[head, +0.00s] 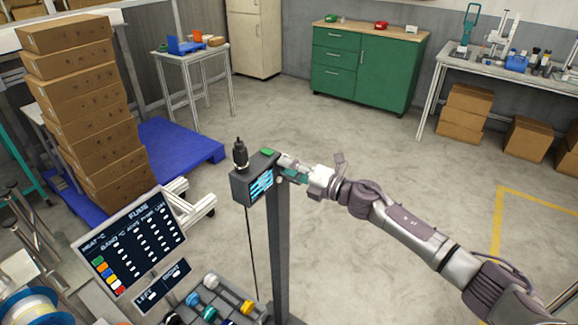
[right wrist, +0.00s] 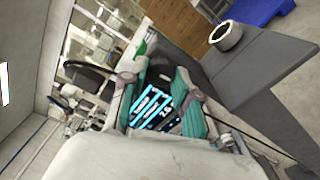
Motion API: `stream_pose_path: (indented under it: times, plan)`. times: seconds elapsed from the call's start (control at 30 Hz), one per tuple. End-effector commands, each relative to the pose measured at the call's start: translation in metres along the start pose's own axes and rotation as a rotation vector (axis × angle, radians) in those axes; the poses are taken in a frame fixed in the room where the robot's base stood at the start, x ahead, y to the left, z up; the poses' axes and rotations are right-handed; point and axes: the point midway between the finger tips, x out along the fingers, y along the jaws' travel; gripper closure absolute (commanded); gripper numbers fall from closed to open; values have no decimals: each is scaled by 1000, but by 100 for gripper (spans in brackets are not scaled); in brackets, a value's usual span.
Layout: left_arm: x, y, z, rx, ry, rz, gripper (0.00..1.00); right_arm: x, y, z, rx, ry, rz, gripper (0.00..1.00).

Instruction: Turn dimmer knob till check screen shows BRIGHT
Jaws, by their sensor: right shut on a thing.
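A dark grey box (head: 240,188) sits on top of a grey post. Its small check screen (head: 261,186) shows slanted cyan bars on black, with lettering too small to read. My right gripper (head: 288,172), with teal fingers, comes in from the right and is shut at the box's right side, by the screen. The dimmer knob is hidden between its fingers. In the right wrist view the gripper (right wrist: 162,100) shows a finger on each side of the lit screen (right wrist: 158,108). My left gripper is not in view.
Stacked cartons (head: 85,110) stand on a blue pallet (head: 180,143).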

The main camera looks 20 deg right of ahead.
Motion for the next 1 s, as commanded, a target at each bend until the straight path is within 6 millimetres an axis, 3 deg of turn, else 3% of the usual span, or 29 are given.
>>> stream_pose_path:
  times: [0.4,0.43,0.57,0.87,1.0]
  plan:
    - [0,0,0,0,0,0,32,0,0,1,6,-3,-1,100]
    - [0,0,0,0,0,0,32,0,0,1,6,-3,-1,65]
    - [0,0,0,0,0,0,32,0,0,1,5,-2,-1,44]
    - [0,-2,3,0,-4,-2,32,-1,0,0,5,-1,-1,44]
    - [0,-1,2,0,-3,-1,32,-14,-2,0,6,-2,-2,44]
